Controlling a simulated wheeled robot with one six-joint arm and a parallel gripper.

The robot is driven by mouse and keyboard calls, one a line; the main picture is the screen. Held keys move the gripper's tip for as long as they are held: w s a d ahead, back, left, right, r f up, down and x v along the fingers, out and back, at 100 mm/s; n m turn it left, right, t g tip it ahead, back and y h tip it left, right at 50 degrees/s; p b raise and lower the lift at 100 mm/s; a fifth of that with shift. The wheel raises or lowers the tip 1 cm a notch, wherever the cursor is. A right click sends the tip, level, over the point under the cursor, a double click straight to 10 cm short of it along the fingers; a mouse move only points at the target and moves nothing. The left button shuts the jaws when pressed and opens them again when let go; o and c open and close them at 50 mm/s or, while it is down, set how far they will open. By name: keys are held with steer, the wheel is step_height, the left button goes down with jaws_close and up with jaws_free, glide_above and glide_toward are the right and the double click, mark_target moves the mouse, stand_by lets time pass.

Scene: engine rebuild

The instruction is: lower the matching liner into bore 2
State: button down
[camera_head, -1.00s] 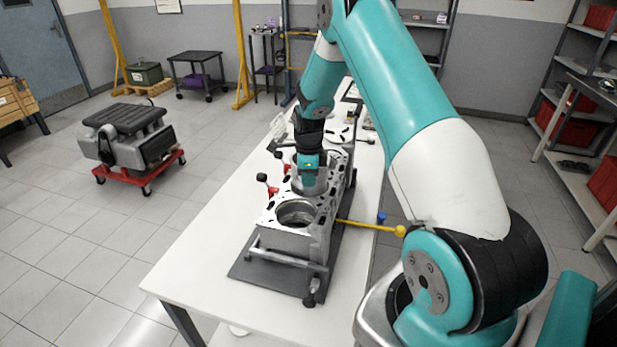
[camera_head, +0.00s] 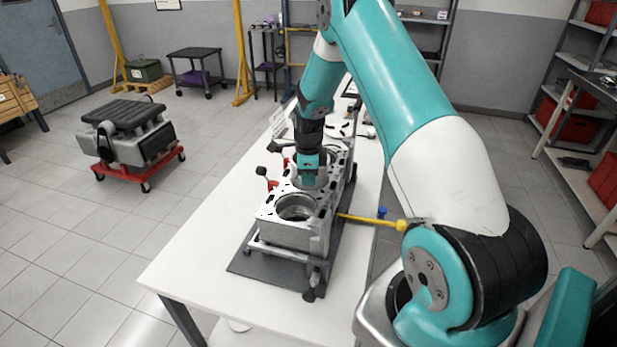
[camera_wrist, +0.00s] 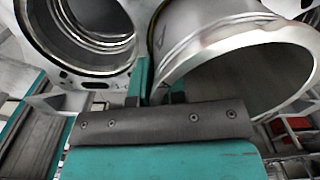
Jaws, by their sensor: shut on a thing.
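My gripper (camera_head: 311,180) is shut on the wall of a shiny metal cylinder liner (camera_wrist: 225,45). In the wrist view the liner is large at the right, and my fingers (camera_wrist: 155,88) meet its near wall. A dark mark shows on its surface. The engine block (camera_head: 285,236) lies on a dark mat on the white table. The liner is over the middle of the block, mostly hidden by my gripper in the head view. An open bore (camera_head: 296,207) is at the block's near end; a bore (camera_wrist: 95,25) also shows left of the liner. How deep the liner sits is unclear.
Red-based clamps with black knobs (camera_head: 262,171) stand along the block's left side. A yellow-handled tool (camera_head: 375,220) sticks out at its right, near a blue item (camera_head: 382,213). The table (camera_head: 205,245) is clear at the front left.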

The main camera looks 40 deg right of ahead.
steer(key=shift+f, duration=0.15)
steer(key=shift+f+b, duration=0.65)
steer(key=shift+f, duration=0.05)
steer(key=c, duration=1.1)
jaws_free()
steer(key=shift+f, duration=0.1)
